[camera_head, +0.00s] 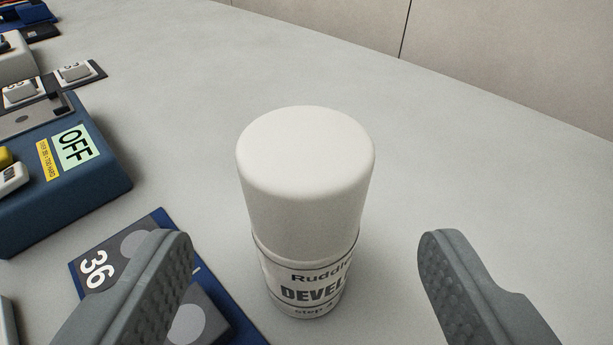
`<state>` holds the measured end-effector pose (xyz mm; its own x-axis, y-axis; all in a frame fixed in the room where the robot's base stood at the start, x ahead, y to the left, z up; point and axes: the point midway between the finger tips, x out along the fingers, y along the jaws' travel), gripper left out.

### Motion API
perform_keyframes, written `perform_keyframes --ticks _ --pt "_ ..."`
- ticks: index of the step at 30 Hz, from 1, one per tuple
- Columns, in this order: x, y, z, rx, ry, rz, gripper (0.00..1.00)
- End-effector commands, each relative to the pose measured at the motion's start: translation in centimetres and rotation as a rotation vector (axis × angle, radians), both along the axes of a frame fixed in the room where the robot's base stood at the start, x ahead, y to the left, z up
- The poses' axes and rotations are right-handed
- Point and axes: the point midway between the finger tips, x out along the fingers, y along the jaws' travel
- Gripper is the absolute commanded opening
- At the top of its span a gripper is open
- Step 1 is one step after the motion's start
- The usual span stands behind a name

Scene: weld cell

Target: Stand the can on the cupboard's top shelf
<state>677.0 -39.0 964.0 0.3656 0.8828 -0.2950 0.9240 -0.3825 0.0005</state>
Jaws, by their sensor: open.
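A white spray-type can (305,215) with a plain cap stands upright on a light grey surface, in the middle of the view. Its label reads "Ruddle", partly cut off, and "DEVEL". My gripper (303,252) is open, with one grey finger to the left of the can and one to the right. There is a visible gap between the can and each finger. Nothing is held. No cupboard or shelf can be made out in this view.
A pale wall (500,50) runs behind. The surface right of the can is clear.

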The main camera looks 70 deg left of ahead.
Motion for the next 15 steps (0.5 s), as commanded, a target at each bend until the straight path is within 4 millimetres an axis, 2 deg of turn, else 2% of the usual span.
perform_keyframes --ticks 3,11,15 --pt "0.5 1.4 -0.5 -0.001 0.001 0.002 0.69" --pt "1.0 2.4 -0.8 0.000 0.001 0.001 0.69" --pt "1.4 3.5 -1.1 0.001 0.001 0.002 0.69"
